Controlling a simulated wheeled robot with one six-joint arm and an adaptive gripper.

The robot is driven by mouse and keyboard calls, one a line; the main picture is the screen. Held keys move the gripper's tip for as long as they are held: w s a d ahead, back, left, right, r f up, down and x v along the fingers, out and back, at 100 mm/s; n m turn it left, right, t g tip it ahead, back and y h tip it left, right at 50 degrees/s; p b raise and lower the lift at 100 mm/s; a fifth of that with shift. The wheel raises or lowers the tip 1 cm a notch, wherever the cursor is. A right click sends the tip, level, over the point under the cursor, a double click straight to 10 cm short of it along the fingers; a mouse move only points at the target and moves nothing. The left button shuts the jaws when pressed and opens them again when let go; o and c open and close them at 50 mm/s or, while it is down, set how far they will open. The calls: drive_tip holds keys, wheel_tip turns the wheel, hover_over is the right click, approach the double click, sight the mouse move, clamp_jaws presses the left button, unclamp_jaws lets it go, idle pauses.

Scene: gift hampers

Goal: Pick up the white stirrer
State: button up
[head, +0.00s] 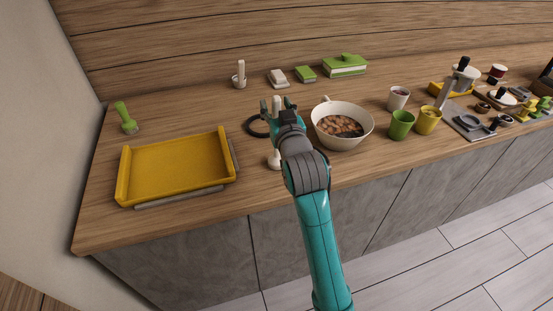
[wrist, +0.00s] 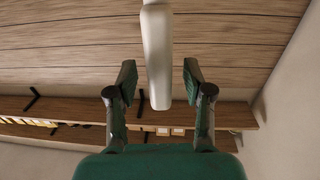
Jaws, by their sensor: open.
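The white stirrer (head: 276,101) is a pale upright stick on the wooden counter, left of the white bowl. A rounded white foot (head: 274,161) shows below my wrist and seems to be its lower end; my gripper hides the middle. My gripper (head: 277,106) is open, with one finger on each side of the stick. In the wrist view the stirrer (wrist: 157,55) comes down from the top edge and its end lies between the two open fingers (wrist: 158,85). Gaps show on both sides, with the right one narrower.
A white bowl of brown pieces (head: 343,110) stands close right of my gripper. A dark ring (head: 256,127) lies just left. A yellow tray (head: 178,170) is further left. Green (head: 401,125) and yellow cups (head: 427,121) are right.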

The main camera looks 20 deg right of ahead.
clamp_jaws()
